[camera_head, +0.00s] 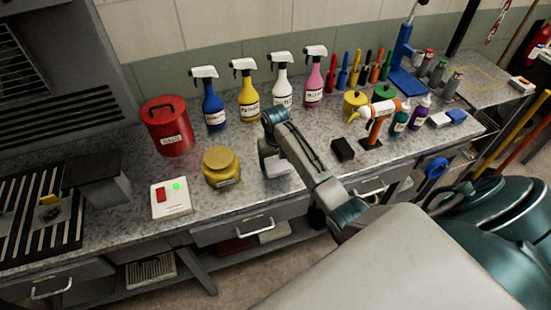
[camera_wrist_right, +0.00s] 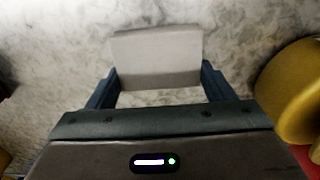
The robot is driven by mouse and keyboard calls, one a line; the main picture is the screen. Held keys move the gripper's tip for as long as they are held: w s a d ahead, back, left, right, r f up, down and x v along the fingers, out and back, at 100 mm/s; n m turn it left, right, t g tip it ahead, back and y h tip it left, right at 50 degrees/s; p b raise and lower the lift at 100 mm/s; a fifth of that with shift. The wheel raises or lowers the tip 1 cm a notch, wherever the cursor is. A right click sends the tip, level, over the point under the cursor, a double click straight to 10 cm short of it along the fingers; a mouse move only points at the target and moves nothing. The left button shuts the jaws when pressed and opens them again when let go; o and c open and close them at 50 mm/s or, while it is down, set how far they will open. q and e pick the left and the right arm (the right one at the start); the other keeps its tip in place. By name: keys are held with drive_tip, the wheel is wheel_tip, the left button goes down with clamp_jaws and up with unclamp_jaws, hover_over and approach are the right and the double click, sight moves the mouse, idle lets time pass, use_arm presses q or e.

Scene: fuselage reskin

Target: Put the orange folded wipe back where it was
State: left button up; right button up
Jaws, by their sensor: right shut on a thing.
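My right gripper (camera_wrist_right: 158,88) is shut on a pale grey, flat block-like piece (camera_wrist_right: 157,58), held between its two dark blue fingers above the speckled worktop. In the head view, my right gripper (camera_head: 275,162) hangs over the middle of the worktop, right of the yellow lidded jar (camera_head: 221,166). The piece looks pale grey, not orange. I cannot make out an orange folded wipe in either view. My left gripper is not in view.
A red canister (camera_head: 168,127) and a white switch box (camera_head: 171,197) stand to the left.

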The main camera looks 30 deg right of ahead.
sight(275, 162)
drive_tip(key=shift+f, duration=0.1)
drive_tip(key=o, duration=0.9)
drive_tip(key=shift+f, duration=0.1)
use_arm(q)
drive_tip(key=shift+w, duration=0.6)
use_arm(e)
wheel_tip(275, 162, up, 9)
drive_tip(key=b, duration=0.3)
use_arm(q)
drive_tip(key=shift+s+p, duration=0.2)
drive_tip(key=shift+p, duration=1.35)
use_arm(e)
drive_tip(key=shift+r, duration=1.7)
drive_tip(key=shift+f, duration=0.1)
